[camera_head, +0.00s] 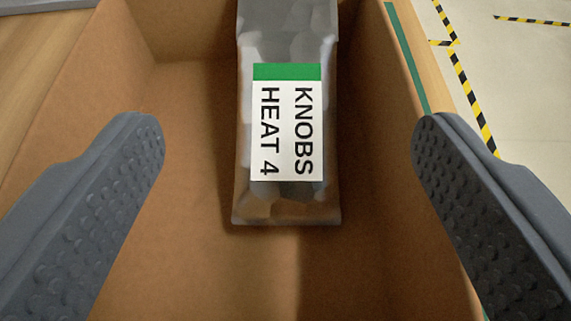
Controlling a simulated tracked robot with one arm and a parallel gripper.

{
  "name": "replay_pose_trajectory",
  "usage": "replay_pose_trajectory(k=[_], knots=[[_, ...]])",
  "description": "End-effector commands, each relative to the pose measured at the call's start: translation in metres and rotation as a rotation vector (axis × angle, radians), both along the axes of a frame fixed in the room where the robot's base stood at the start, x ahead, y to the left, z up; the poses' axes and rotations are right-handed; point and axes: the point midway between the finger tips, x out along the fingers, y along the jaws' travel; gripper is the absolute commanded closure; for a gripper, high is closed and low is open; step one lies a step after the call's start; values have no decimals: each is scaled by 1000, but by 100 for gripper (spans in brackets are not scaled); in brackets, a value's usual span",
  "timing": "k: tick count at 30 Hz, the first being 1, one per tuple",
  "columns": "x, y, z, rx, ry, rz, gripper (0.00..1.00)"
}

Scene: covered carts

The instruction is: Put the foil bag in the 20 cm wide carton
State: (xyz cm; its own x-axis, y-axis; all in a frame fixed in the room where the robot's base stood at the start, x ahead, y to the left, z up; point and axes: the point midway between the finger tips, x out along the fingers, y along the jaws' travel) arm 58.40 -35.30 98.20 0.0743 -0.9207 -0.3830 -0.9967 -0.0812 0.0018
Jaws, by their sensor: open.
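The foil bag (287,207) is silvery grey and lumpy. It lies inside a brown cardboard carton (190,95), and its top end runs out of the upper edge of the picture. A white label with a green band on it reads "KNOBS HEAT 4", turned sideways. My gripper (288,140) is open, with one grey studded finger on each side of the bag and a wide gap to it. Neither finger touches the bag. The carton's width cannot be read from this view.
The carton's left wall (75,75) and right wall (375,110) rise on both sides near my fingers. A wooden surface with a green stripe (407,55) lies to the right. Beyond it is pale floor with yellow and black tape (470,100).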

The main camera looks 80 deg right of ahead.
Motion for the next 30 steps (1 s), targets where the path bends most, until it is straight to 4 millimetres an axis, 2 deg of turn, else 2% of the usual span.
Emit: replay_pose_trajectory(k=[1, 9, 15, 20, 28, 30], knots=[[1, 11, 7, 1, -3, 6, 26], [-4, 62, 29, 0, -4, 4, 26], [-6, 86, 38, 0, -1, 1, 26], [-8, 94, 40, 1, 0, 0, 26], [-8, 95, 42, -1, -2, 0, 26], [-2, 95, 48, -2, -27, 16, 26]])
